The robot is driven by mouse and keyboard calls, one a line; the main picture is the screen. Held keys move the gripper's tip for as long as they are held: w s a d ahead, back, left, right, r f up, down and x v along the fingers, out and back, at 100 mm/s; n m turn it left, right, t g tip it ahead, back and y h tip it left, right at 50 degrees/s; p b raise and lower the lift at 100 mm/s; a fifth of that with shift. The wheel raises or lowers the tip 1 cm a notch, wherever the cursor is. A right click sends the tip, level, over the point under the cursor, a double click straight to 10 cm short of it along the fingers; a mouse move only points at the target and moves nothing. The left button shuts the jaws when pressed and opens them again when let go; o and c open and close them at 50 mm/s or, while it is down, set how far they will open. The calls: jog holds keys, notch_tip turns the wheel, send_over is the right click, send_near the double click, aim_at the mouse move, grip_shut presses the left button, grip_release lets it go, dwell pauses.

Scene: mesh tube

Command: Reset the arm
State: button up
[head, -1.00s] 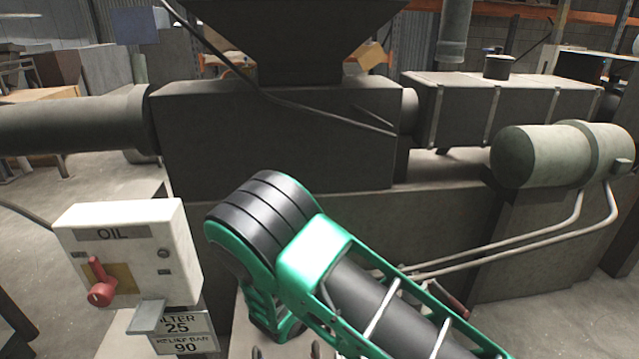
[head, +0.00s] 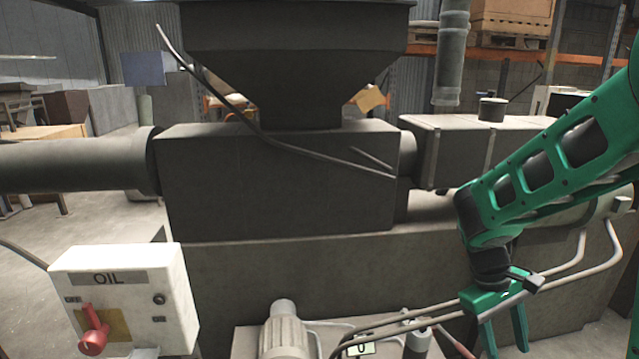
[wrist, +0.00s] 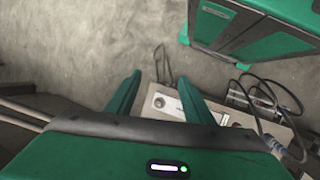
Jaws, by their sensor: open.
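My arm is green and black and comes in from the right edge of the head view, bent downward. My gripper (head: 505,338) hangs at its end at the lower right, with two green fingers pointing down and spread apart. In the wrist view my gripper (wrist: 158,98) shows the two fingers apart with nothing between them. Under and beyond the fingers is a pale panel or plate (wrist: 178,104); I cannot tell how far below it is.
A white OIL box (head: 128,300) with a red lever (head: 93,330) stands at lower left. A grey motor (head: 283,330) sits at bottom centre. Curved pipes (head: 560,268) run behind my gripper. A large dark machine (head: 280,180) fills the middle. Bare floor (wrist: 90,40) shows in the wrist view.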

jog(key=s+d+r+m+t+y, duration=0.1)
jog(key=s+r+m, duration=0.3)
jog(key=s, duration=0.4)
jog(key=s+d+r+m+t+y, duration=0.1)
jog(key=s+d+r+m+y, duration=0.1)
jog(key=s, duration=0.6)
jog(key=d+r+m, duration=0.1)
jog(key=r+m, duration=0.1)
jog(key=m, duration=0.1)
jog(key=shift+t+y, duration=0.4)
jog(key=shift+s, duration=0.1)
jog(key=shift+w+f, duration=0.3)
jog(key=shift+w, duration=0.3)
